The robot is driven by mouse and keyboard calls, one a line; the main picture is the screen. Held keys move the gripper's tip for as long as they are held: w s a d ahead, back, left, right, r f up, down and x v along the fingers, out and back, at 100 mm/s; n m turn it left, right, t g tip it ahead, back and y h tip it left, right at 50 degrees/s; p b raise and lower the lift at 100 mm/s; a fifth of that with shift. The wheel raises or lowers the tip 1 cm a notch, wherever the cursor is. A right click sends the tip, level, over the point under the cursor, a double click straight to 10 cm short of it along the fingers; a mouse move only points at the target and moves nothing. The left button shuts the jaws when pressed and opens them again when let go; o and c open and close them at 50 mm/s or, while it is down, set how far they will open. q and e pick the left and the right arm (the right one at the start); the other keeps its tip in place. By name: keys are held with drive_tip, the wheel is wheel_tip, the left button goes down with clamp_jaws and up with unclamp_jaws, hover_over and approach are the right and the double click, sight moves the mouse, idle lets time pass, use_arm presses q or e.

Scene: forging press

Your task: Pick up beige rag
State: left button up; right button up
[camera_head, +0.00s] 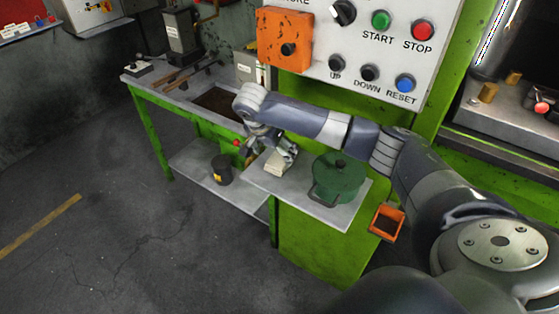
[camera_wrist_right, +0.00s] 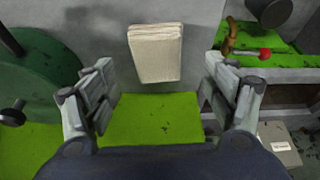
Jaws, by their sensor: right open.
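The beige rag (camera_head: 273,166) is a small folded block on the grey shelf, partly covered by my right gripper in the head view. In the right wrist view the rag (camera_wrist_right: 155,53) lies ahead of the fingertips, roughly centred between them and not enclosed. My right gripper (camera_head: 286,156) is over the shelf at the rag; its two fingers stand wide apart in the wrist view (camera_wrist_right: 162,82), with nothing held. My left gripper is not in view.
A dark green lidded pot (camera_head: 339,178) stands on the grey shelf (camera_head: 318,212), right of the rag. A black can (camera_head: 222,168) is on the lower shelf to the left. The control panel (camera_head: 372,45) rises behind my right arm. An orange holder (camera_head: 386,222) hangs at the right.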

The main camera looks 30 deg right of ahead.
sight(279, 159)
drive_tip(key=shift+d+f, duration=0.25)
drive_tip(key=shift+f, duration=0.05)
drive_tip(key=p+x, duration=0.1)
drive_tip(key=x, duration=0.2)
drive_tip(key=shift+d+f, duration=0.1)
drive_tip(key=shift+f, duration=0.1)
drive_tip(key=shift+d+f+p, duration=0.15)
drive_tip(key=shift+f+p, duration=0.15)
drive_tip(key=shift+f, duration=0.05)
drive_tip(key=shift+c, duration=0.3)
drive_tip(key=c, duration=1.1)
